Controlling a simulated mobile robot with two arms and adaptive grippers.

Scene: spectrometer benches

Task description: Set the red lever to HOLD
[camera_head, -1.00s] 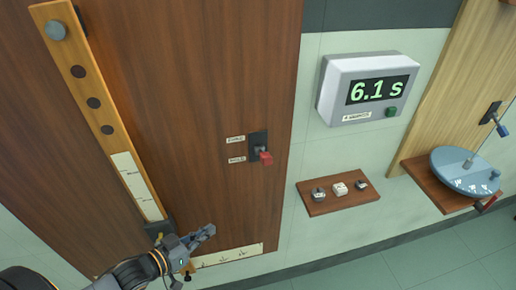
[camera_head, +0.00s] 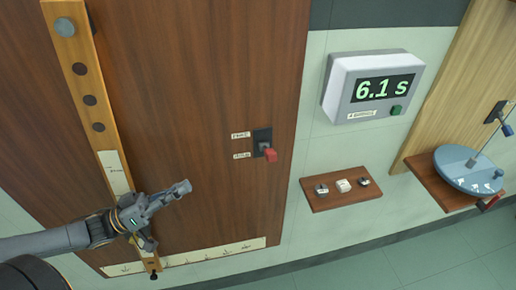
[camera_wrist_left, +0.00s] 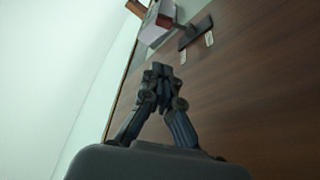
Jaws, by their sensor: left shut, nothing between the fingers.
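The red lever (camera_head: 271,155) sticks out from a dark switch plate (camera_head: 261,137) on the brown wooden panel. Two small labels sit left of the plate, an upper one (camera_head: 240,135) and a lower one (camera_head: 241,155); their text is too small to read. The lever is level with the lower label. My left gripper (camera_head: 184,187) is shut and empty, left of and below the lever, apart from it. In the left wrist view the shut fingers (camera_wrist_left: 160,70) point toward the plate (camera_wrist_left: 195,33) and red lever (camera_wrist_left: 164,20). My right gripper is not in view.
A light wooden strip (camera_head: 83,55) runs down the panel behind my left arm. Right of the panel are a timer reading 6.1 s (camera_head: 372,88), a small shelf (camera_head: 342,200) with several small items and a blue round disc (camera_head: 468,172). The panel between gripper and lever is clear.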

